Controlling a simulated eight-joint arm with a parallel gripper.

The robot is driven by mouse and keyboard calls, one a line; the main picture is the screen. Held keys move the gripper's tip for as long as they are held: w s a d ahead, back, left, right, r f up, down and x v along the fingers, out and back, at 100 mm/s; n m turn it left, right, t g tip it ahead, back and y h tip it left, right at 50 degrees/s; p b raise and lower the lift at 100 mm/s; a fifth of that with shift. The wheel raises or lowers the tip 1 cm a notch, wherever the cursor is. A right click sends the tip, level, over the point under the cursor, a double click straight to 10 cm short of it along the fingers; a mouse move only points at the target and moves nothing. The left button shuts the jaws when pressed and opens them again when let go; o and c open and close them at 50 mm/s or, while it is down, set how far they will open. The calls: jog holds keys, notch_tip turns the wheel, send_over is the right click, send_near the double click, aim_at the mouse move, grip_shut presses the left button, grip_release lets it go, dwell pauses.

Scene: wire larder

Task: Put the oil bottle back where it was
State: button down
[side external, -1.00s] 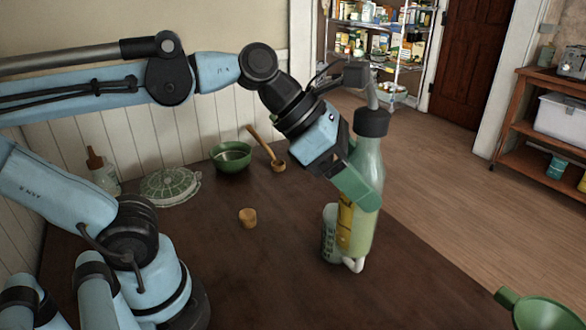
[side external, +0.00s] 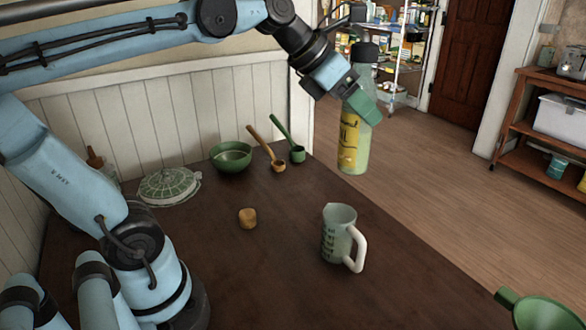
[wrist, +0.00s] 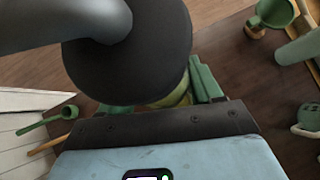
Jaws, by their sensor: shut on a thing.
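The oil bottle (side external: 353,148) is pale green glass with a yellow label and a black cap with a grey spout. My gripper (side external: 360,108) has its green fingers closed around the upper part of the bottle. The bottle is nearly upright in the air, behind the measuring cup and above the table's far right edge. In the wrist view, the black cap (wrist: 130,55) and grey spout fill the upper left, between the green fingers (wrist: 160,100); they hide most of the bottle.
A measuring cup (side external: 338,235) stands alone near the table's right edge. A cork-coloured stopper (side external: 247,218), a green bowl (side external: 232,157), two ladles (side external: 278,150) and a green patterned dome (side external: 168,187) are on the table. A green funnel-like thing (side external: 540,311) is at the bottom right. A stocked wire shelf (side external: 398,50) stands behind.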

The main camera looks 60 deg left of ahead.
jog(key=shift+w+a+r, duration=0.15)
jog(key=shift+w+a, duration=0.15)
jog(key=shift+a, duration=0.2)
